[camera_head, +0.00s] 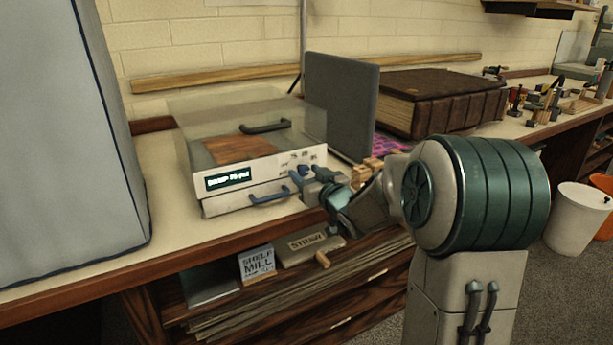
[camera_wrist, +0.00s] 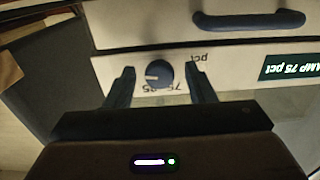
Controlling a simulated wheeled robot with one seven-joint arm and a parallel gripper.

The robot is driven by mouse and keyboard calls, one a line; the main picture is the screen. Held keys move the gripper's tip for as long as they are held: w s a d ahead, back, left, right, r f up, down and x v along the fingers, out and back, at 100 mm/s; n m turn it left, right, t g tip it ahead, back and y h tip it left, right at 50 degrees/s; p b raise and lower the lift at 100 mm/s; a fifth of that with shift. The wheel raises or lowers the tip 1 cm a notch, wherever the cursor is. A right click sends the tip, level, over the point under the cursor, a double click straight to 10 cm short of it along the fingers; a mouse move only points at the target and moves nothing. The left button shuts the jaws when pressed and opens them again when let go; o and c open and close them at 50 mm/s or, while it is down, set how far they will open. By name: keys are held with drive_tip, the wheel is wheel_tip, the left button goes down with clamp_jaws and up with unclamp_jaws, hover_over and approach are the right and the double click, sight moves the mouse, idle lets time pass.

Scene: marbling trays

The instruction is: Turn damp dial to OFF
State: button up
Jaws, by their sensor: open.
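The damp dial is a dark blue round knob (camera_wrist: 159,74) on the white front panel, with a pale pointer mark facing left in the wrist view. Printed numbers and "pct" sit around it, upside down. The lit display (camera_wrist: 291,67) reads DAMP 75 pct; it also shows on the box in the head view (camera_head: 228,179). My gripper (camera_wrist: 161,72) is open, with one finger on each side of the knob and a gap visible on both sides.
A blue drawer handle (camera_head: 269,196) sits below the panel, and a clear lid with a dark handle (camera_head: 266,127) is above. A grey upright board (camera_head: 342,105) and a large brown book (camera_head: 440,100) stand to the right. A tall grey block (camera_head: 65,140) is at left.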

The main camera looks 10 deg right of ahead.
drive_tip(key=shift+w+a, duration=0.1)
drive_tip(key=shift+w, duration=0.15)
drive_tip(key=c, duration=0.9)
drive_tip(key=shift+c, duration=0.2)
